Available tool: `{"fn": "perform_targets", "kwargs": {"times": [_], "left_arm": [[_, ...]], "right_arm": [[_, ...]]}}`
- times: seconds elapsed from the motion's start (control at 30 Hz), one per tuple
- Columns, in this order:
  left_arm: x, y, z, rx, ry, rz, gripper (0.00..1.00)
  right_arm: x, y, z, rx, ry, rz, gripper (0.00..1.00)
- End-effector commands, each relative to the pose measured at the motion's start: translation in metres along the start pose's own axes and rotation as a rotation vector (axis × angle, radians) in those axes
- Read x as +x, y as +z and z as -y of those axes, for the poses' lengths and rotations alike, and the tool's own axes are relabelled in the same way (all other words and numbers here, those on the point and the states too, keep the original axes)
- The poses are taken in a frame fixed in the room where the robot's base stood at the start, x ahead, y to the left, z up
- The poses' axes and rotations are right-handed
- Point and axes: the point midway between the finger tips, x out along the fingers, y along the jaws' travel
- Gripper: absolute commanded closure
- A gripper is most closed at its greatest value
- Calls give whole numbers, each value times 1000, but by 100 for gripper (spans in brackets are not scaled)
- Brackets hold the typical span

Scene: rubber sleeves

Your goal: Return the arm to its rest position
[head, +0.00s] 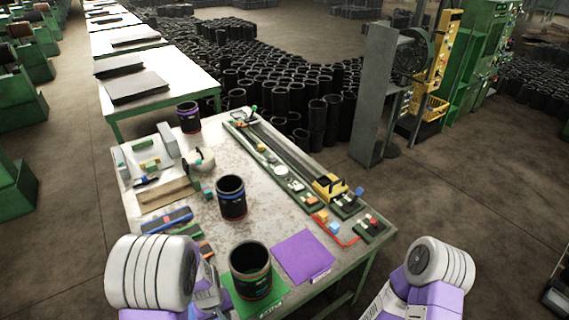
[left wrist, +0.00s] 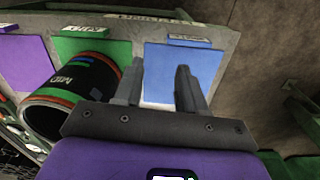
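My left gripper (left wrist: 160,66) is open and empty in the left wrist view, with its two grey fingers apart over a blue mat (left wrist: 200,62). Beside it, a black rubber sleeve (left wrist: 75,90) with red and green bands stands on a green mat (left wrist: 95,48). In the head view this sleeve (head: 250,272) is upright at the front of the table. My left arm (head: 150,270) comes in at the lower left and hides the table's near left corner. My right arm (head: 435,270) is at the lower right, clear of the table; its gripper is out of the picture.
An empty purple mat (head: 302,257) lies right of the front sleeve. A green rail fixture (head: 285,165) runs along the right edge. Floor right of the table is free.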

Motion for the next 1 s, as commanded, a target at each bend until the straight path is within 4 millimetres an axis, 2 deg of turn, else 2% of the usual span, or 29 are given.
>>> {"fn": "perform_targets", "kwargs": {"times": [0.03,0.17,0.27,0.3,0.4,0.5,0.6,0.7,1.0], "left_arm": [[24,5,5,14,-6,11,60],[73,20,11,70,-2,31,60],[121,38,14,121,19,54,60],[143,47,14,145,36,65,60],[195,74,10,199,102,89,60],[230,97,-1,237,184,100,60],[249,112,-13,255,258,98,60],[258,121,-22,263,309,92,60],[257,124,-27,267,335,85,60]], "right_arm": [[12,-1,-4,0,0,0,66],[33,-1,-12,-1,0,1,66],[54,-2,-20,0,0,2,66],[64,-2,-24,0,0,2,66],[90,-3,-34,0,0,2,66],[111,-4,-41,0,0,1,66],[124,-5,-46,0,0,1,66],[131,-5,-49,0,0,1,66],[130,-5,-49,0,0,1,66]]}}
